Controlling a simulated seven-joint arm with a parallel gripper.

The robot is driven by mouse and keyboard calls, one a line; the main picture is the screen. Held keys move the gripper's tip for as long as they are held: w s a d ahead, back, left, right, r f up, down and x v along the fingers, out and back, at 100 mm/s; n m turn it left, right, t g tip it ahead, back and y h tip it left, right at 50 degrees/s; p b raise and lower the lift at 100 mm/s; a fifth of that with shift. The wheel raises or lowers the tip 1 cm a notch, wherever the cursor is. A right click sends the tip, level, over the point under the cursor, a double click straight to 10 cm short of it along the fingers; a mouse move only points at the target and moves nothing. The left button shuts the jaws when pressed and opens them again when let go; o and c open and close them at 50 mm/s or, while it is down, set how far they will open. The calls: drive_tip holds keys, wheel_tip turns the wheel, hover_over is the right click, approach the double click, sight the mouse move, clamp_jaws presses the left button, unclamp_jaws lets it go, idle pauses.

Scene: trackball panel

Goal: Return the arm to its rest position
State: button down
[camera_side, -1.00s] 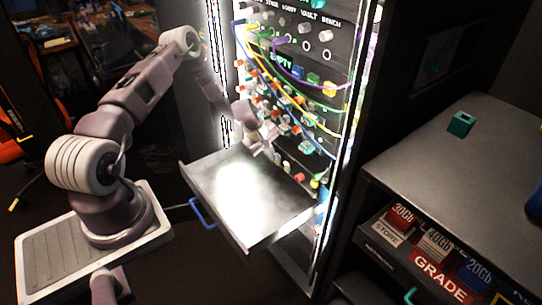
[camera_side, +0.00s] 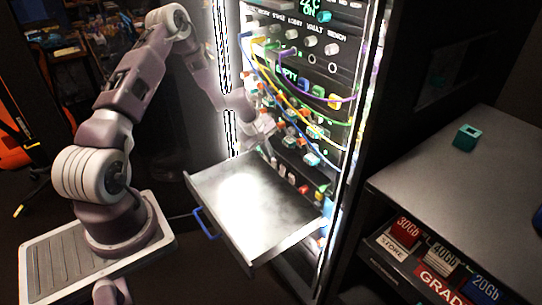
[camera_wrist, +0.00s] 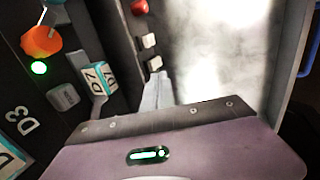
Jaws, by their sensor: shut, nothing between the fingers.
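My gripper (camera_side: 264,133) is shut and empty. In the side view it is beside the lit panel (camera_side: 290,45), above the back of the pulled-out metal drawer (camera_side: 245,205). In the wrist view the closed fingers (camera_wrist: 157,92) point toward the panel's lower rows, next to a teal-and-white block marked D7 (camera_wrist: 97,78). The bright drawer floor (camera_wrist: 215,60) lies to their right. The wrist view is too close to tell whether the fingers touch anything.
The drawer has a blue handle (camera_side: 205,222). Looped cables (camera_side: 262,72) hang across the panel above my gripper. A grey table (camera_side: 460,190) at right holds a teal cube (camera_side: 466,137), with labelled boxes (camera_side: 440,258) below. Open space lies left of the drawer.

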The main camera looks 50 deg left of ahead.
drive_tip(key=s+d+r+m, duration=0.3)
drive_tip(key=d+r+m, duration=0.15)
drive_tip(key=r, duration=0.45)
drive_tip(key=s+d+r+m, duration=0.3)
drive_tip(key=d+r, duration=0.3)
drive_tip(key=r, duration=0.3)
drive_tip(key=s+d+r+m, duration=0.3)
drive_tip(key=d+r, duration=0.3)
drive_tip(key=r, duration=0.3)
drive_tip(key=s+d+r+m, duration=0.2)
drive_tip(key=s, duration=0.5)
drive_tip(key=s+d+r+m, duration=0.2)
drive_tip(key=s+m, duration=0.1)
drive_tip(key=s, duration=0.4)
drive_tip(key=s+d+r+m+t, duration=0.1)
drive_tip(key=s+d+r+m, duration=0.1)
drive_tip(key=s, duration=0.5)
drive_tip(key=shift+s, duration=0.3)
